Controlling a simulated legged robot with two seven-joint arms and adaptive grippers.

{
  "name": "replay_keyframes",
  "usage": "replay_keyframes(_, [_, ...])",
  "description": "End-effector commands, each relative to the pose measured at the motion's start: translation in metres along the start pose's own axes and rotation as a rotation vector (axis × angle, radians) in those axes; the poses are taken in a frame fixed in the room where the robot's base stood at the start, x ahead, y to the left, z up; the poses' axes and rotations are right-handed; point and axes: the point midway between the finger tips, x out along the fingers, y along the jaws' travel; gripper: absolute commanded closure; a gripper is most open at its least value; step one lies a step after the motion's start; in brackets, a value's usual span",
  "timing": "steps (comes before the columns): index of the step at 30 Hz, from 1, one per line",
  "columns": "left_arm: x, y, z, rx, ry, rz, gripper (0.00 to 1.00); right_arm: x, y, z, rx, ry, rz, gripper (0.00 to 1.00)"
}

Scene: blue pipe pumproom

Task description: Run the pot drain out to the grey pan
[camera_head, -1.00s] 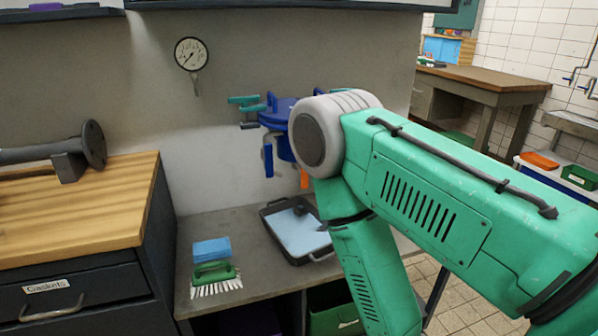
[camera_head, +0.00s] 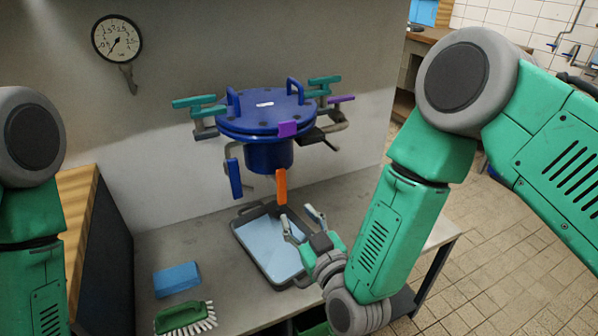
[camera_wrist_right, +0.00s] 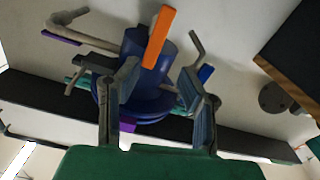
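The blue pot (camera_head: 268,150) with its bolted lid hangs against the wall, with levers in teal, purple, blue and orange around it. An orange lever (camera_head: 281,187) hangs at the pot's underside; in the wrist view it (camera_wrist_right: 159,38) stands beyond my fingers. The grey pan (camera_head: 241,240) lies on the bench below the pot, its inside pale blue. My right gripper (camera_head: 304,225) is open and empty, over the pan's right side and below the orange lever. In the wrist view its two fingers (camera_wrist_right: 163,88) are spread apart. My left gripper is out of view.
A blue sponge (camera_head: 177,278) and a green brush (camera_head: 184,318) lie on the bench left of the pan. A gauge (camera_head: 117,37) is on the wall. A wooden-topped cabinet (camera_head: 85,195) stands at the left. The bench right of the pan looks clear.

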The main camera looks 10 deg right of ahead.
Motion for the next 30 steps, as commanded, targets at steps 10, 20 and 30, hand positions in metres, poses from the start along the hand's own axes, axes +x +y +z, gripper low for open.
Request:
replay_keyframes(10, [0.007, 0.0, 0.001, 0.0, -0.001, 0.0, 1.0, 0.062, 0.004, 0.003, 0.003, 0.0, 0.004, 0.66])
replay_keyframes(20, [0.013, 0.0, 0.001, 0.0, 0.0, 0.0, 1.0, 0.121, 0.001, 0.004, 0.002, -0.004, 0.001, 0.66])
replay_keyframes(30, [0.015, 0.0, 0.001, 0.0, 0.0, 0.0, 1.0, 0.135, 0.003, 0.003, 0.003, -0.005, 0.001, 0.66])
